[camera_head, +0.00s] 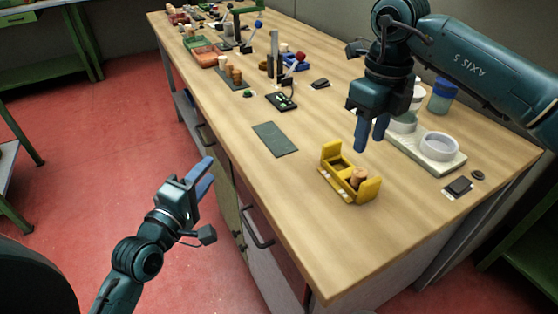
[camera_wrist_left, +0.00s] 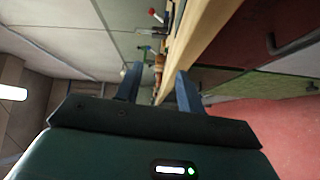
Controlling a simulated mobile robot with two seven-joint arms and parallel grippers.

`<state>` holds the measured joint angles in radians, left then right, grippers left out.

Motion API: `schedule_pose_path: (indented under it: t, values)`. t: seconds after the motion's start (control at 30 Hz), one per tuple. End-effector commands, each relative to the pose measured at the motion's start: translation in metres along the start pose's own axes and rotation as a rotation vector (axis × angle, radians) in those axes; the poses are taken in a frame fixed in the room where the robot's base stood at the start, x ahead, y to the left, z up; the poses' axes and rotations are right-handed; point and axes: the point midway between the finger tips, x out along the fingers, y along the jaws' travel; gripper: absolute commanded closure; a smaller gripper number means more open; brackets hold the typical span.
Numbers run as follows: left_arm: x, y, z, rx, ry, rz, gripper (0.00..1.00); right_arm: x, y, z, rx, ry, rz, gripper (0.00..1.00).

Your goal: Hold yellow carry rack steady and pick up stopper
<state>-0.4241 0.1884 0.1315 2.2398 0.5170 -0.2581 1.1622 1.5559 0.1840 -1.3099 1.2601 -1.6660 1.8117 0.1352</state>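The yellow carry rack (camera_head: 347,190) stands on the wooden bench near its front edge, with an upright plate at each end. A cork stopper (camera_head: 358,177) stands in its right-hand part, and the left-hand part looks empty. My left gripper (camera_head: 203,180) is off the bench's front side, left of the rack and well apart from it. Its fingers are apart and empty, as the left wrist view (camera_wrist_left: 158,90) also shows. My right gripper (camera_head: 371,136) points down above and behind the rack, fingers a little apart with nothing between them.
A dark green mat (camera_head: 275,139) lies left of the rack. A pale tray (camera_head: 428,154) with round containers is at the right, near a dark block (camera_head: 459,186). Several tools and stoppers stand farther back. The bench around the rack's front is clear.

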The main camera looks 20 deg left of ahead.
Motion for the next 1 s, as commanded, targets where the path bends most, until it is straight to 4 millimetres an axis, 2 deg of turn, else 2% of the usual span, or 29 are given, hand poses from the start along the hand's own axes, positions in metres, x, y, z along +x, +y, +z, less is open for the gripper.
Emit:
schedule_pose_path:
  t: [0.03, 0.1, 0.17, 0.2, 0.3, 0.43, 0.5, 0.6, 0.77, 1.0]
  values:
    - [0.008, 0.012, -0.012, -0.136, 0.013, 0.032, 0.62, 0.0, 0.0, 0.0, 0.0, 0.0, 0.0, 0.64]
    - [0.019, 0.02, -0.019, -0.374, -0.001, 0.047, 0.62, 0.0, 0.0, 0.0, 0.0, 0.0, 0.0, 0.64]
    - [0.034, 0.021, -0.015, -0.61, -0.048, 0.024, 0.62, 0.0, 0.0, 0.0, 0.0, 0.0, 0.0, 0.64]
    - [0.045, 0.018, -0.003, -0.778, -0.1, -0.018, 0.62, 0.0, 0.0, 0.0, 0.0, 0.0, 0.0, 0.64]
    - [0.066, 0.013, 0.036, -1.11, -0.248, -0.156, 0.62, 0.0, 0.0, 0.0, 0.0, 0.0, 0.0, 0.64]
    - [0.078, 0.017, 0.084, -1.403, -0.426, -0.339, 0.62, 0.0, 0.0, 0.0, 0.0, 0.0, 0.0, 0.64]
    - [0.079, 0.022, 0.101, -1.502, -0.499, -0.418, 0.62, 0.0, 0.0, 0.0, 0.0, 0.0, 0.0, 0.64]
    - [0.08, 0.028, 0.117, -1.587, -0.568, -0.497, 0.62, 0.0, 0.0, 0.0, 0.0, 0.0, 0.0, 0.64]
    - [0.084, 0.032, 0.131, -1.632, -0.606, -0.54, 0.62, 0.0, 0.0, 0.0, 0.0, 0.0, 0.0, 0.64]
    - [0.114, 0.036, 0.156, -1.631, -0.605, -0.538, 0.62, 0.0, 0.0, 0.0, 0.0, 0.0, 0.0, 0.64]
